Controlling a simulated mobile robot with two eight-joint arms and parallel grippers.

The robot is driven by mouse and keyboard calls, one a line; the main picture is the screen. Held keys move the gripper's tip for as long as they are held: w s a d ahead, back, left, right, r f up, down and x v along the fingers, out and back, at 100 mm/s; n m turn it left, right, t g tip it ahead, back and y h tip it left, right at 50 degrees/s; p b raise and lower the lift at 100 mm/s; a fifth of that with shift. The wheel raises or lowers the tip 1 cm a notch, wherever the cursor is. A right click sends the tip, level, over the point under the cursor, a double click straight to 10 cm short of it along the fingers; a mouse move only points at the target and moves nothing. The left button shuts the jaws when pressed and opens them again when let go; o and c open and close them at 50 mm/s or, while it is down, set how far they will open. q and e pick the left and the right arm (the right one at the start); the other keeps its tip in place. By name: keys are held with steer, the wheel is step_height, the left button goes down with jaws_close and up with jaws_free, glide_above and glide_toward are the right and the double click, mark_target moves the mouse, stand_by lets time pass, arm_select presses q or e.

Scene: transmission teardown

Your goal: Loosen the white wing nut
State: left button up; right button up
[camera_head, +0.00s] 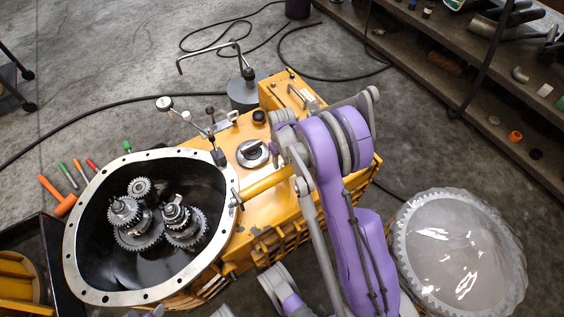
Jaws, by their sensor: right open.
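A small white round piece (165,103) sits on the thin jointed stand above the rim of the open housing. A second small pale piece (186,116) is on the same stand. I cannot tell which, if either, is the white wing nut. The yellow transmission case (245,220) is in the middle, its open bell housing (75,245) facing up at the left with several gears (140,225) inside. My right gripper (277,134) is open over the case, to the right of the stand and apart from it. My right arm hides part of the case. My left gripper is not seen clearly.
A toothed translucent disc (455,255) lies at the lower right. A shelf unit (500,130) with tools stands at the upper right. Several coloured-handled tools (65,203) lie left of the housing. A grey canister (247,95) stands behind the case. Cables cross the floor.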

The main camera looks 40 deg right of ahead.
mark_target(282, 165)
step_height(282, 165, up, 10)
steer(key=p, duration=0.2)
steer(key=shift+f, duration=0.15)
stand_by(0.4)
